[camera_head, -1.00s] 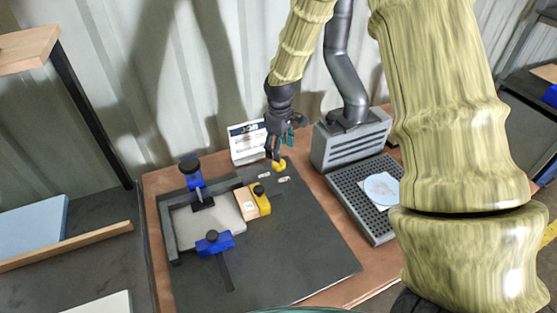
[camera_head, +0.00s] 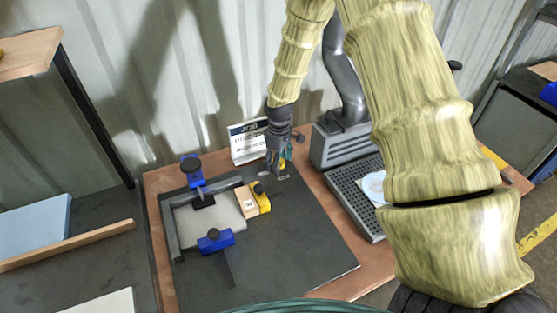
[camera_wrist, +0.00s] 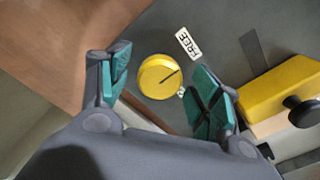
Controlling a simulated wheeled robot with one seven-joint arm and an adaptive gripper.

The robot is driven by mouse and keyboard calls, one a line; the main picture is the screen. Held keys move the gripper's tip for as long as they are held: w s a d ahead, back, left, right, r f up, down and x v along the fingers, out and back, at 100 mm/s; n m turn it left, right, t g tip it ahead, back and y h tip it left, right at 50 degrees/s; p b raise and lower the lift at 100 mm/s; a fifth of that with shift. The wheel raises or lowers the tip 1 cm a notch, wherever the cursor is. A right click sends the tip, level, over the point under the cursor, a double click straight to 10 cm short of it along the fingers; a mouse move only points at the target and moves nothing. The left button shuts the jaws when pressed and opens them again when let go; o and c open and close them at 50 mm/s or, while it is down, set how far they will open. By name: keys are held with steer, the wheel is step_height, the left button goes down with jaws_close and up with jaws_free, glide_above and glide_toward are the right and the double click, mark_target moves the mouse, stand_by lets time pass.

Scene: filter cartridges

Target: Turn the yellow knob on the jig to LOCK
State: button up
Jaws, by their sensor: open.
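The yellow knob (camera_wrist: 158,77) is a round disc with a dark pointer line, seen from above in the wrist view. My gripper (camera_wrist: 160,82) is open, with its teal-padded fingers on either side of the knob; I cannot tell whether they touch it. A white FREE label (camera_wrist: 188,43) lies beside the knob, and the pointer line runs toward the upper right, roughly in its direction. Another small label is mostly hidden behind the right finger. In the head view my gripper (camera_head: 277,163) hangs over the knob at the back of the dark jig plate (camera_head: 290,240) and mostly covers it.
A block with a yellow clamp (camera_head: 262,197) and black knob sits near my gripper. Blue clamps (camera_head: 214,241) hold a grey plate at the left. A white job card (camera_head: 248,142) stands behind. A grey perforated extractor tray (camera_head: 352,190) is at the right.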

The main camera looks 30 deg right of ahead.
steer(key=c, duration=1)
steer(key=shift+m, duration=0.3)
steer(key=m+b, duration=0.1)
steer(key=m, duration=0.7)
steer(key=shift+w+a+m, duration=0.1)
steer(key=shift+m, duration=0.3)
steer(key=m, duration=0.4)
steer(key=shift+r+m, duration=0.1)
steer(key=shift+m, duration=2.2)
